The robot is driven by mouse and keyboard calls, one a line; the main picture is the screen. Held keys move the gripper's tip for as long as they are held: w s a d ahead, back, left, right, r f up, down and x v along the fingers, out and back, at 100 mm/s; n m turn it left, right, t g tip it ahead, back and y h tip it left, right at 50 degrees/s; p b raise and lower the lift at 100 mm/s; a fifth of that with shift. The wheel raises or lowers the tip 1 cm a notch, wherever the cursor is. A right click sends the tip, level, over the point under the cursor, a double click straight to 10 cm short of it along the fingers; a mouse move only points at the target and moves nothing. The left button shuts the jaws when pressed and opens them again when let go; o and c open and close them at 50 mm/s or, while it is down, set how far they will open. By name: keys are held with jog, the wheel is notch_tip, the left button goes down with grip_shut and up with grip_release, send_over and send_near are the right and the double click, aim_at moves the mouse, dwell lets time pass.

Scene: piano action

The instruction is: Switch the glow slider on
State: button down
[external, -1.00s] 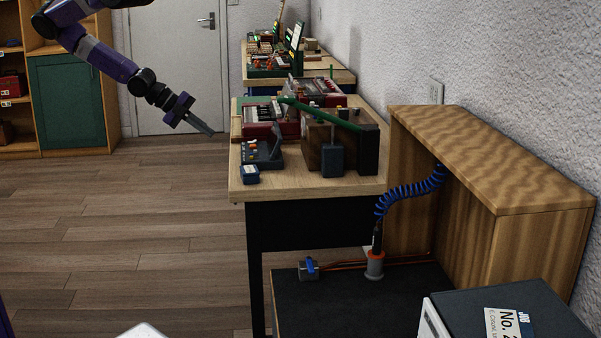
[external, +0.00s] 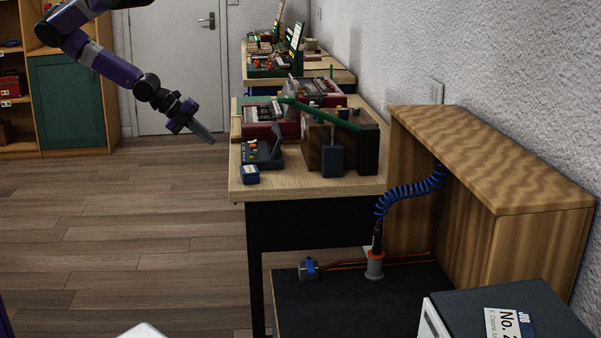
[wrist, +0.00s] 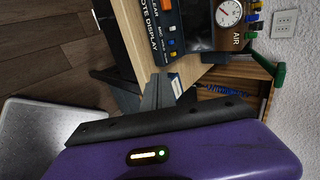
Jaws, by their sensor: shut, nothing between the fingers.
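My gripper (external: 211,139) is shut and empty, in the air just left of the wooden bench top (external: 310,187). In the wrist view its dark fingers (wrist: 157,86) reach toward the bench edge, touching nothing that I can make out. A dark console (external: 262,155) with coloured buttons stands at the bench's near left. In the wrist view a dark panel (wrist: 172,42) lettered "NOTE DISPLAY" carries small coloured controls. I cannot tell which control is the glow slider, or its position.
A wood-and-dark unit (external: 362,150) with a green bar (external: 322,113) stands to the right. A round gauge (wrist: 228,13) shows beside "AIR". The floor (external: 130,220) left of the bench is clear.

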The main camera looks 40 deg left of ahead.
aim_at(253, 156)
jog(key=x, duration=0.3)
jog(key=r+p+x, duration=0.1)
jog(key=x, duration=0.2)
jog(key=w+d+p+x, duration=0.1)
jog(key=x, duration=0.2)
jog(key=shift+w+d, duration=0.2)
jog(key=shift+d, duration=0.05)
jog(key=shift+w+d, duration=0.45)
jog(key=shift+w, duration=0.05)
jog(key=shift+w+d, duration=0.7)
jog(key=shift+d, duration=0.05)
jog(key=shift+a, duration=0.1)
jog(key=s+a+p, duration=0.1)
jog(key=s+a, duration=0.2)
jog(key=shift+s+a+r, duration=0.1)
jog(key=shift+a, duration=0.1)
jog(key=b+v, duration=0.1)
jog(key=v, duration=0.8)
jog(key=shift+s+r, duration=0.15)
